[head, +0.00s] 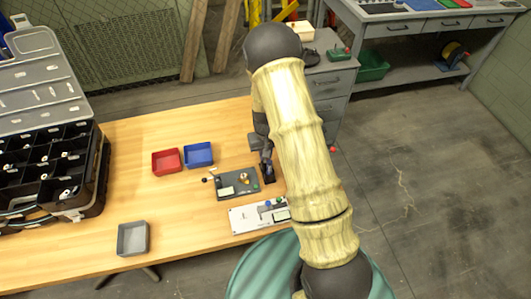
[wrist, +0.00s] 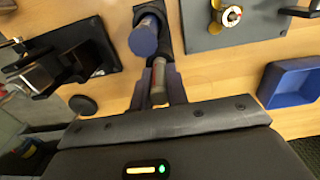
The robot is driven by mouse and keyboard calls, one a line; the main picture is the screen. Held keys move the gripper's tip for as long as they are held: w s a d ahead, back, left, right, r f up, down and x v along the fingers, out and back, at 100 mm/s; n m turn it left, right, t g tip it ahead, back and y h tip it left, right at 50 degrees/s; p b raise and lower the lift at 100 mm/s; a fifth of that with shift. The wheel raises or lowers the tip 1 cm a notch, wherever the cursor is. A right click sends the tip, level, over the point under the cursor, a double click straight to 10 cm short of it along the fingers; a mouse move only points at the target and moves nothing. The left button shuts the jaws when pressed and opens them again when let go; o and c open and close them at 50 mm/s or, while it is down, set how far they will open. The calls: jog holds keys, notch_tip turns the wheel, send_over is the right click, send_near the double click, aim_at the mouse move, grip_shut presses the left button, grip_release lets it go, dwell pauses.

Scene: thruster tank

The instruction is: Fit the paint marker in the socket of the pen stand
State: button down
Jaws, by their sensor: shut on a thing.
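My gripper (wrist: 160,78) is shut on a slim grey cylinder, which I take to be the paint marker (wrist: 158,92), between its two dark fingers in the wrist view. Just beyond the fingertips is a blue round end on a grey cylinder (wrist: 143,38); I cannot tell whether it is part of the marker. A dark block (wrist: 184,45) lies beside and behind it, possibly the pen stand; its socket cannot be made out. In the head view my gripper (head: 267,165) is low over the table, at the right edge of a dark grey plate (head: 225,191). The marker is hidden there.
A red tray (head: 167,162) and a blue tray (head: 199,154) stand left of the plate. A white panel (head: 245,219) with small fittings lies in front. A grey tray (head: 132,239) and a black compartment case (head: 88,185) are further left. Bare wood lies between them.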

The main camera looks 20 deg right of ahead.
jog(key=c, duration=1.3)
grip_release()
jog(key=shift+r, duration=0.1)
notch_tip(320, 180, up, 17)
jog(key=b, duration=0.1)
jog(key=shift+r, duration=0.1)
notch_tip(320, 180, up, 4)
jog(key=p, duration=0.3)
